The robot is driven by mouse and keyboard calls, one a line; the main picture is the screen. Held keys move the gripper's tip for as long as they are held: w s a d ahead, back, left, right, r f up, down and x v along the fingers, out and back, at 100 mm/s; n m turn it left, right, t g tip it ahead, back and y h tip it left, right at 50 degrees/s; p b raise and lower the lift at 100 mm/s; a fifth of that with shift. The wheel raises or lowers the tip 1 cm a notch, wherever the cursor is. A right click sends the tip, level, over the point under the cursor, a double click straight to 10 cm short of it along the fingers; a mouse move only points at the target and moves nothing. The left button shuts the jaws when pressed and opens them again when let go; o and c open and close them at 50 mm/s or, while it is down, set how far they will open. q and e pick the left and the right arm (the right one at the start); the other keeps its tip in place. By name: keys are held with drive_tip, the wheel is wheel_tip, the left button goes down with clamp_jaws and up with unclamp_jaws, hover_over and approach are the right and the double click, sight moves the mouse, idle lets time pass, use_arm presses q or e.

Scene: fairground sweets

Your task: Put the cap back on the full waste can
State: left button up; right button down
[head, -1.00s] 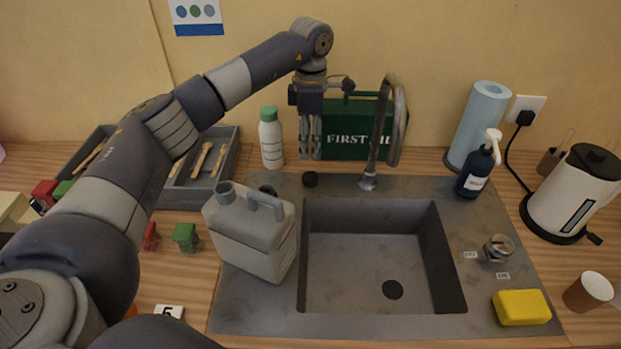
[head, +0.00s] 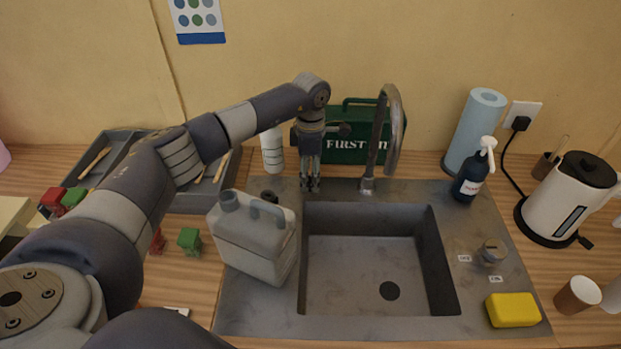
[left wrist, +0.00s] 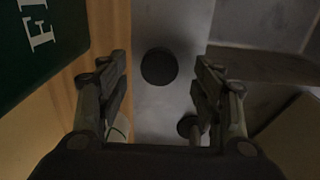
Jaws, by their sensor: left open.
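The waste can (head: 255,238) is a grey jerrycan with a handle, upright on the grey sink surround left of the basin. Its neck (head: 229,199) at the top left shows no cap. A round black cap (left wrist: 159,67) lies on the surround in the left wrist view, ahead of and between the open fingers. My left gripper (head: 310,188) is open and empty, pointing down just above the surround behind the basin; its fingers hide that cap in the head view. A second small dark round piece (head: 268,196) lies behind the can. My right gripper is not in view.
The tap (head: 368,185) stands close right of my left gripper. The basin (head: 365,265) is empty. A soap dispenser (head: 470,180), yellow sponge (head: 513,309) and kettle (head: 568,200) are to the right.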

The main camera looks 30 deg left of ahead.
use_arm(q)
drive_tip(key=shift+f, duration=1.05)
drive_tip(key=c, duration=0.8)
drive_tip(key=shift+c, duration=0.2)
drive_tip(key=shift+r, duration=0.1)
drive_tip(key=shift+r+b, duration=0.4)
drive_tip(key=shift+r, duration=0.15)
wheel_tip(320, 180, up, 2)
drive_tip(key=shift+s+d+r+b, duration=0.1)
drive_tip(key=shift+s+b, duration=0.05)
drive_tip(key=shift+b, duration=0.5)
drive_tip(key=s+d+r+b, duration=0.1)
drive_tip(key=s+d+b, duration=0.3)
drive_tip(key=s+d, duration=0.4)
drive_tip(key=s, duration=0.5)
drive_tip(key=shift+d+r, duration=0.3)
drive_tip(key=shift+d, duration=0.1)
